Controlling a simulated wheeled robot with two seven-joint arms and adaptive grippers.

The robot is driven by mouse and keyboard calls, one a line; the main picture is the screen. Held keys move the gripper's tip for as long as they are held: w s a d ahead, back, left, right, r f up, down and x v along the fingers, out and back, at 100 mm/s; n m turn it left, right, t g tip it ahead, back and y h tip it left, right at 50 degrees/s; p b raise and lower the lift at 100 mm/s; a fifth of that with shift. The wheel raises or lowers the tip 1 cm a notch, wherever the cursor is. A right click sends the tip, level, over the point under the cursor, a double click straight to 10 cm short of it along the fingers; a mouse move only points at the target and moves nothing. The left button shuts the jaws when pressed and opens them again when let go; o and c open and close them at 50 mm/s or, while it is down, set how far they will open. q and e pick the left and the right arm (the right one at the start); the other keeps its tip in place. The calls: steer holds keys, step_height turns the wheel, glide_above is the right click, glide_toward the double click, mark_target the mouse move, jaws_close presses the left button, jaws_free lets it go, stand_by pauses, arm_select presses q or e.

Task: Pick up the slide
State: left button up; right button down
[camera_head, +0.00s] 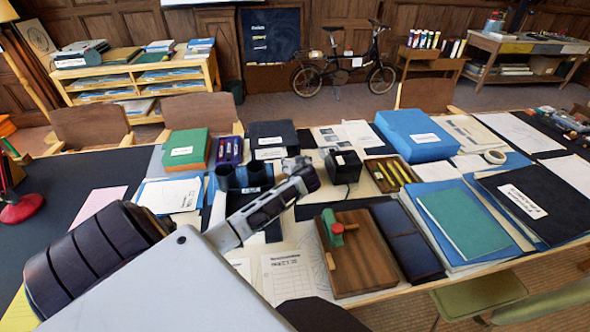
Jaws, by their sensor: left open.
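I cannot make out for certain which thing is the slide. A brown wooden board (368,270) with a green-and-red piece (336,232) on it lies at the table's front middle. A dark blue flat panel (408,243) lies just right of it. My left gripper (312,176) is open and reaches in from the left over the table. Its tip is in front of a small black box (343,166), and I cannot tell whether they touch. The arm hides part of the papers below. My right gripper is not in view.
Twin dark cylinders (232,178) stand just left of my gripper. A tray of yellow sticks (391,175), a blue box (415,134), a green folder (463,221) and a black folder (535,203) crowd the right. A red lamp base (20,207) stands far left.

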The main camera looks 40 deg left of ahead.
arm_select(q)
steer(key=shift+w+a, duration=0.1)
stand_by(0.5)
steer(key=c, duration=0.8)
